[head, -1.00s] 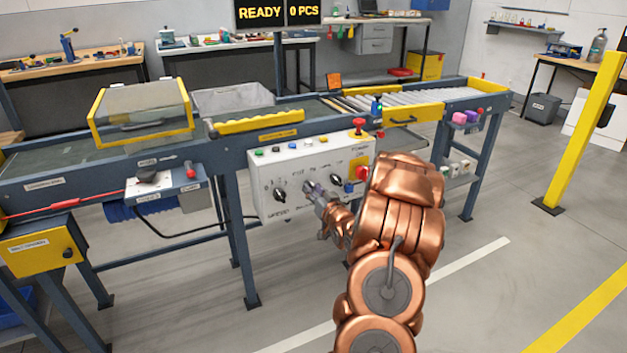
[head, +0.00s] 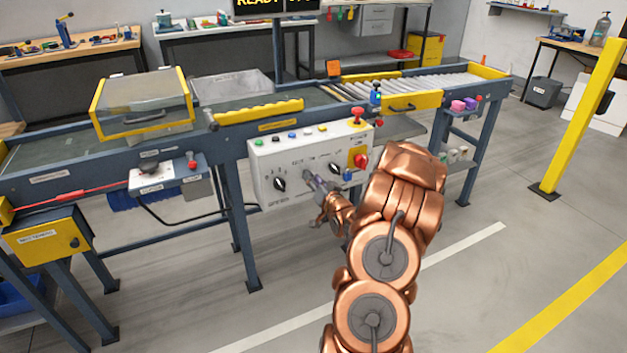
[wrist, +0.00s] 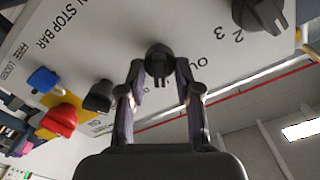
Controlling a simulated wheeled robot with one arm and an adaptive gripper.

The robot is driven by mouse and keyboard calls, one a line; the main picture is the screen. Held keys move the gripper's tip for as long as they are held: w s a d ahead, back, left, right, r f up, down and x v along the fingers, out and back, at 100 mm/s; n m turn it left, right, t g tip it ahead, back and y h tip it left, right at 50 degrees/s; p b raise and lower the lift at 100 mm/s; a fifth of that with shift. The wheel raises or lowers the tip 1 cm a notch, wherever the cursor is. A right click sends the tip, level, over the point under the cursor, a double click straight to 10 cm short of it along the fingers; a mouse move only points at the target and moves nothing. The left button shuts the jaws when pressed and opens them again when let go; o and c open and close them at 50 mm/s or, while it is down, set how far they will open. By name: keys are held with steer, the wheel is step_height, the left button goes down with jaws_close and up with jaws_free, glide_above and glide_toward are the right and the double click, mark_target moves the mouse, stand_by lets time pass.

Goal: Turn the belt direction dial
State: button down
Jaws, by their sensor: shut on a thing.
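The white control panel (head: 300,150) hangs on the front of the conveyor in the head view. In the wrist view, a black dial (wrist: 158,60) on this panel stands between the two fingertips of my gripper (wrist: 159,72). My gripper is shut on this dial, with a finger on either side of it. The gripper (head: 314,182) also shows in the head view against the lower middle of the panel, hiding the dial it holds. A larger black dial (wrist: 263,12) with numbers beside it is apart from the fingers; it is the left dial (head: 280,184) in the head view.
Close to the held dial are another black knob (wrist: 98,97), a blue knob (wrist: 43,79) and a red knob (wrist: 57,118) on a yellow plate. A red mushroom button (head: 357,115) tops the panel. A yellow post (head: 583,120) stands right; the floor in front is clear.

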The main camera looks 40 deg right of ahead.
steer(key=c, duration=1.2)
jaws_free()
steer(key=shift+s+a, duration=0.1)
steer(key=v, duration=1.1)
steer(key=shift+s+a, duration=0.15)
steer(key=shift+s, duration=0.2)
